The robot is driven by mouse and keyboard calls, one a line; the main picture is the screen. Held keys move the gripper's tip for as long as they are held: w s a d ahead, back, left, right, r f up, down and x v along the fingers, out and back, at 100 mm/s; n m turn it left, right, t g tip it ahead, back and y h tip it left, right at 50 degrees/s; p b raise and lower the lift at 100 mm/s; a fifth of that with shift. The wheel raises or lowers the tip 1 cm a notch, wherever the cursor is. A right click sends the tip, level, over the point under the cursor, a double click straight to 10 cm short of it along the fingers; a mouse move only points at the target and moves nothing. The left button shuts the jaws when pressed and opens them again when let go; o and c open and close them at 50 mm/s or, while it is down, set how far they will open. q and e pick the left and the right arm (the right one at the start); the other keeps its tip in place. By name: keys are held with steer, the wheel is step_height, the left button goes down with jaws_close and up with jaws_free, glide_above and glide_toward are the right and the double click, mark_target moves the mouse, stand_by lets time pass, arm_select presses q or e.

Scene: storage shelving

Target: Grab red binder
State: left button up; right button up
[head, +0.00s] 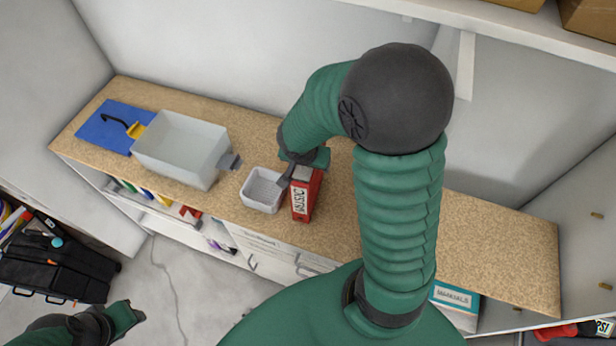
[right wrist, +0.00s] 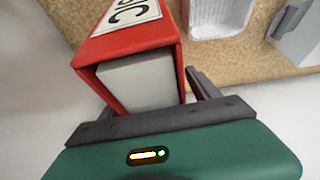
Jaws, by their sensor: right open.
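The red binder (head: 306,196) stands upright on the wood-coloured counter, its white label facing the front. My right gripper (head: 296,172) is at the binder's upper back end. In the right wrist view the red binder (right wrist: 133,42) fills the space in front of my right gripper (right wrist: 152,95). One dark finger shows along the binder's right side; the other is mostly hidden at its left. The jaws are open, and I cannot tell whether they touch the binder. My left gripper (head: 132,316) is low at the left, away from the counter; its jaws are unclear.
A small white basket (head: 262,190) stands close left of the binder. Further left are a translucent bin (head: 181,149) and a blue mat (head: 104,127). The counter (head: 505,247) is clear at the right. A black bag (head: 55,262) lies on the floor.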

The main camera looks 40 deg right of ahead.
jaws_close()
stand_by(0.4)
steer(key=shift+r, duration=0.1)
